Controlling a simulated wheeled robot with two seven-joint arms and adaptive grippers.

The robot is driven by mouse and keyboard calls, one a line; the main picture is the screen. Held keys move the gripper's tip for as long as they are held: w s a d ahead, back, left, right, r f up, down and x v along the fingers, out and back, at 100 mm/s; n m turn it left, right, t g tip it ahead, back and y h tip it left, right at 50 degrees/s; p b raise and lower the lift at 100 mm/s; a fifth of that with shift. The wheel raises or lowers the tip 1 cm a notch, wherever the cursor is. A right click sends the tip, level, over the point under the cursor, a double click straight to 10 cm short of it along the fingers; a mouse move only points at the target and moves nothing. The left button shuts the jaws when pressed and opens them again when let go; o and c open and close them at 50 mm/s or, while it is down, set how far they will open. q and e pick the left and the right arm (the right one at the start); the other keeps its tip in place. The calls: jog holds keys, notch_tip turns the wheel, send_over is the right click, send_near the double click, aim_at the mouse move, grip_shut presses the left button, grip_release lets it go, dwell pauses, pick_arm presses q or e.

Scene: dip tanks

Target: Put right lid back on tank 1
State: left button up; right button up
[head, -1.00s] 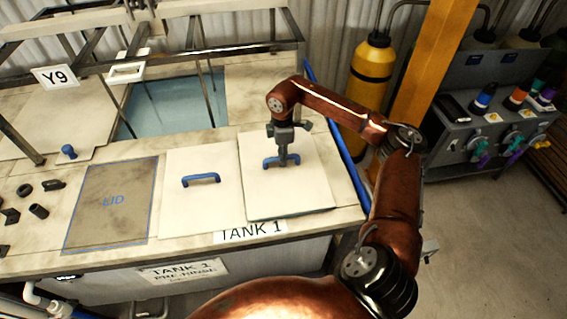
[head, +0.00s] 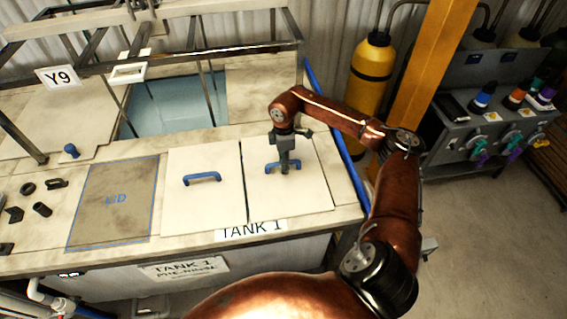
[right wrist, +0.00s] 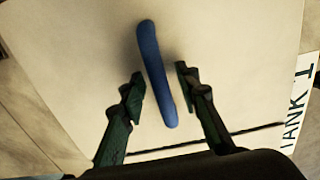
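The right lid (head: 312,192), a pale square panel with a blue handle (right wrist: 155,75), lies flat on the tank 1 top beside the left lid (head: 200,205). A thin dark seam runs between the two lids. My right gripper (head: 284,170) is above the right lid at its handle. In the right wrist view my right gripper's fingers (right wrist: 160,87) stand apart on both sides of the handle, with a gap on each side. My left gripper is not in view.
A "TANK 1" label (head: 252,230) lies at the front edge. A blue-outlined LID area (head: 113,205) is bare at the left, with several small dark parts beyond it. A metal frame (head: 200,55) stands over an open tank (head: 175,108) behind. A yellow cylinder (head: 368,75) stands at the right.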

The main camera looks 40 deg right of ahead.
notch_tip(320, 180, up, 12)
jog(key=b, duration=0.2)
dwell(0.4)
dwell(0.5)
